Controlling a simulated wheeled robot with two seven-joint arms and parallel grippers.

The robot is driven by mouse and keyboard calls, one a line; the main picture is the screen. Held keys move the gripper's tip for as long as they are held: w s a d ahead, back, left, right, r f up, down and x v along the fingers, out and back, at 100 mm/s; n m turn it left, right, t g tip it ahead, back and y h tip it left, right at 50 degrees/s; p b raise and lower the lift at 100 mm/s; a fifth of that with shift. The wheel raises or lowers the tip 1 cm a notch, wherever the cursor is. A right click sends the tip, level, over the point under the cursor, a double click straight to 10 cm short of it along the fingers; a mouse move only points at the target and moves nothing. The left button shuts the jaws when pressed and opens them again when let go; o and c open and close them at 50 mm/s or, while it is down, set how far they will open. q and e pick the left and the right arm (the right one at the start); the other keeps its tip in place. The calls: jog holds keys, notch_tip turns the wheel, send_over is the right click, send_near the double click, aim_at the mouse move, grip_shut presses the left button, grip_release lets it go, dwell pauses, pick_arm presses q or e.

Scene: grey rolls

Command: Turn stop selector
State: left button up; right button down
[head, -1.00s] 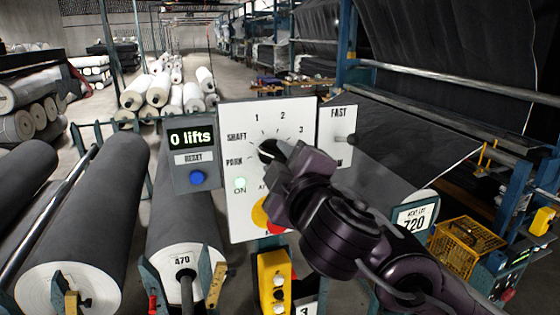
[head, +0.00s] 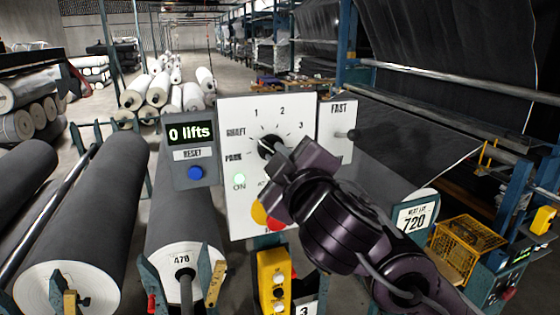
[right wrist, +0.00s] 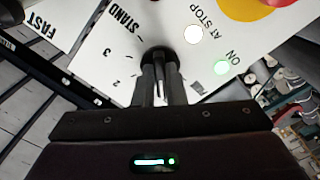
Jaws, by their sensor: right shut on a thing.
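The selector is a black round knob (head: 267,146) on a white panel (head: 238,215), ringed by the labels SHAFT, PARK, 1, 2 and 3. My right gripper (head: 285,158) reaches it from the lower right and covers part of its dial. In the right wrist view the two fingers (right wrist: 162,85) are shut on the black knob (right wrist: 158,54), with the STAND label beside it. Where the knob's pointer aims is hard to tell. My left gripper is not in view.
A grey box (head: 190,150) reads "0 lifts" above a blue RESET button (head: 196,172). A green ON light (head: 239,180) glows. A FAST lever (head: 346,135) is at the right; a yellow-and-red button (head: 262,214) sits below. Large grey rolls (head: 90,220) lie left.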

jog(key=shift+m+b, duration=1.2)
jog(key=shift+m, duration=1.6)
jog(key=c, duration=1.5)
grip_release()
